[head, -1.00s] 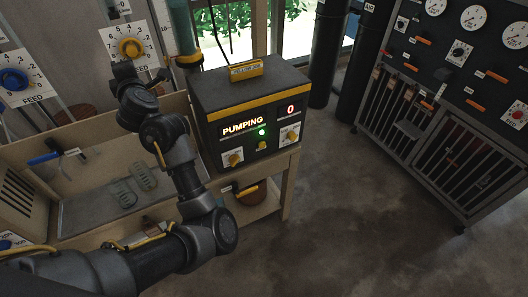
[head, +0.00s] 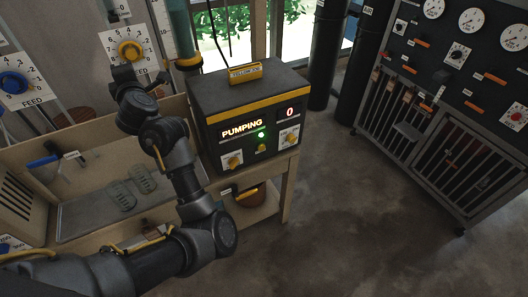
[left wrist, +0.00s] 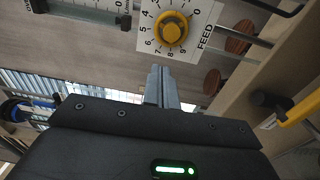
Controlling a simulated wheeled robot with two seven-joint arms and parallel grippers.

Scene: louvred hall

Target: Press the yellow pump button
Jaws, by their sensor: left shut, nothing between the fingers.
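The black pump box (head: 212,104) with yellow trim stands on a wooden bench. Its lit display (head: 241,129) reads "PUMPING" and a second display (head: 290,112) shows 0. A green light (head: 261,134) glows above a small yellow button (head: 262,148), with a yellow knob on each side. My left gripper (head: 125,73) is left of the box, up near the wall panel, apart from the button. In the left wrist view its fingers (left wrist: 161,88) are shut and empty, below a yellow FEED dial (left wrist: 172,29). The button does not show there.
The yellow FEED dial (head: 130,51) and a blue dial (head: 14,83) are on the wall panel at the left. A blue-handled tool (head: 43,161) is by the bench tray. A gauge cabinet (head: 450,110) stands at right; the floor between is clear.

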